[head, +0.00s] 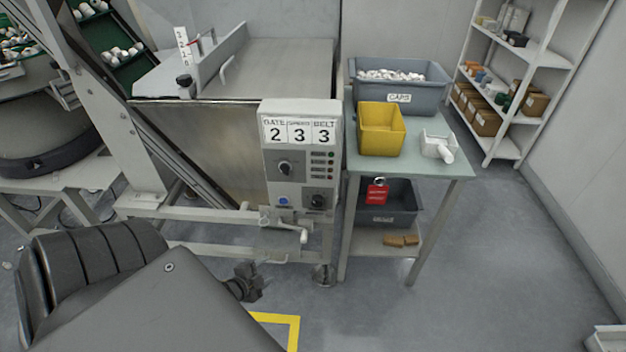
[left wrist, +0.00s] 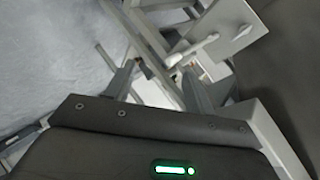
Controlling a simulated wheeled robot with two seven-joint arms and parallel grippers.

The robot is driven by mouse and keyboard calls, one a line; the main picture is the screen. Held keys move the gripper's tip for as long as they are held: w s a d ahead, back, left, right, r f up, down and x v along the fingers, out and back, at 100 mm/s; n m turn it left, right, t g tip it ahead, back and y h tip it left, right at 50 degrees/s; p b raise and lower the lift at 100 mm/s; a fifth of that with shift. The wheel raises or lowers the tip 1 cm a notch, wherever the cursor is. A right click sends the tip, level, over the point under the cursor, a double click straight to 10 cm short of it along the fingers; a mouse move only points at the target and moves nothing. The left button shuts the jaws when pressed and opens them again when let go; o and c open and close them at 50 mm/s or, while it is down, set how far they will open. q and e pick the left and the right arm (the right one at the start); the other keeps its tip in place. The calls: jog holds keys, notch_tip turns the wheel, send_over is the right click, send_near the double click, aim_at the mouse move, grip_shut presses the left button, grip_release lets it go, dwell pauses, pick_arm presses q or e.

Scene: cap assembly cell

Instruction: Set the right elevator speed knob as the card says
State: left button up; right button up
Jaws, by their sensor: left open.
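A dial knob (head: 285,168) sits on the box's front at the upper left, and a dark knob (head: 318,201) at the lower right. Their labels and settings are too small to read, so I cannot tell which one is the speed knob. My left gripper (head: 245,283) is low, below and left of the box, apart from both knobs. The left wrist view shows its fingers (left wrist: 157,80) spread with nothing between them. My right gripper is in neither view.
A crank handle (head: 290,229) sticks out below the box; a crank (left wrist: 190,50) shows in the left wrist view. On the right, a table (head: 450,165) carries a CAPS bin (head: 425,95), a yellow bin (head: 381,130) and a scoop (head: 438,145).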

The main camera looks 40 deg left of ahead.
pick_arm(q)
jog(key=w+r+m+t+h+b, duration=0.1)
jog(key=w+r+m+t+b, duration=0.35)
jog(key=r, duration=0.45)
jog(key=m+t+h+b, duration=0.3)
jog(key=m, duration=0.1)
send_near(316, 204)
jog(key=shift+g, duration=0.25)
jog(key=w, duration=0.4)
jog(key=w+r, duration=0.1)
jog(key=w, duration=0.2)
jog(key=shift+d+b, duration=0.35)
jog(key=shift+w+d, duration=0.15)
jog(key=shift+w, duration=0.6)
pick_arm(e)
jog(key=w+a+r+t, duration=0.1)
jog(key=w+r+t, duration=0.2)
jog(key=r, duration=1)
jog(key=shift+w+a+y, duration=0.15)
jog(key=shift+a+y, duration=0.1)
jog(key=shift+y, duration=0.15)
pick_arm(q)
jog(key=shift+c, duration=0.3)
jog(key=c, duration=0.9)
